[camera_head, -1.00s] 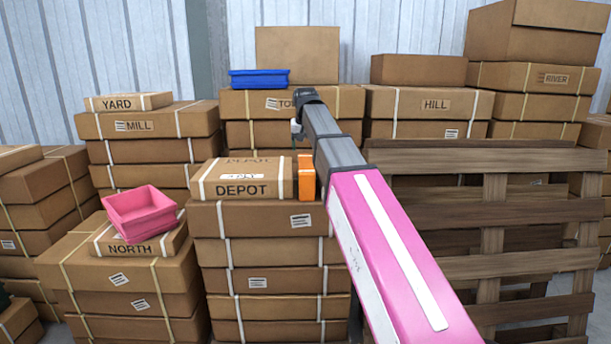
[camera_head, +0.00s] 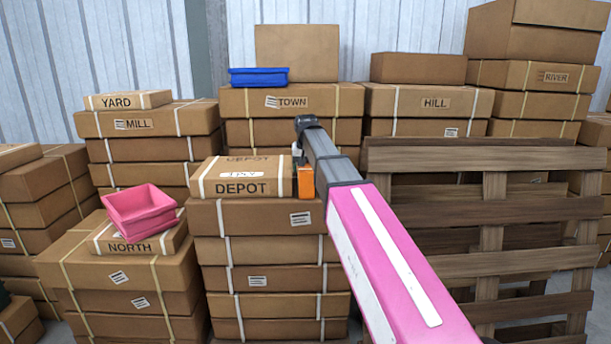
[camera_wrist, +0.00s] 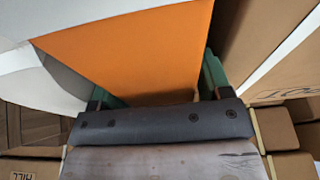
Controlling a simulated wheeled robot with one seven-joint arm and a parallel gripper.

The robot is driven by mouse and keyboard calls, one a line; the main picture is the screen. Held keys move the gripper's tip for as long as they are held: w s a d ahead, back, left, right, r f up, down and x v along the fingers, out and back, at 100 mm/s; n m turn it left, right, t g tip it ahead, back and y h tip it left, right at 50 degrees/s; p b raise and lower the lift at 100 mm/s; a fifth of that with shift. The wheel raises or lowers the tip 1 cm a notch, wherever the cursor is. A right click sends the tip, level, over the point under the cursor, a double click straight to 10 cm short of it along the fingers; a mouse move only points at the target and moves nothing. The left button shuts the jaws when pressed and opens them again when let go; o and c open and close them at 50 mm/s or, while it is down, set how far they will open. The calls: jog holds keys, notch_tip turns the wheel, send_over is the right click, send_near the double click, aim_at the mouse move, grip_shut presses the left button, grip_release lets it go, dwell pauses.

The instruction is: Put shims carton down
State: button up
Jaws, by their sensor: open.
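The shims carton, as I take it, is the orange carton (camera_head: 305,182). It stands upright on top of the middle stack (camera_head: 262,218), at the right of the DEPOT box (camera_head: 243,186). My gripper (camera_head: 298,154) is over its top, mostly hidden behind my arm in the head view. In the wrist view the orange carton (camera_wrist: 135,50) fills the space between the two green fingers of my gripper (camera_wrist: 162,85). The jaws are open around it. Any small gap at the fingers is hard to tell.
A wooden pallet (camera_head: 490,212) stands upright at the right, near my arm. A pink bin (camera_head: 140,212) sits tilted on the NORTH box (camera_head: 138,243) at the left. A blue tray (camera_head: 259,78) is on the TOWN stack (camera_head: 305,102) behind.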

jog(key=c, duration=1)
jog(key=shift+o, duration=0.2)
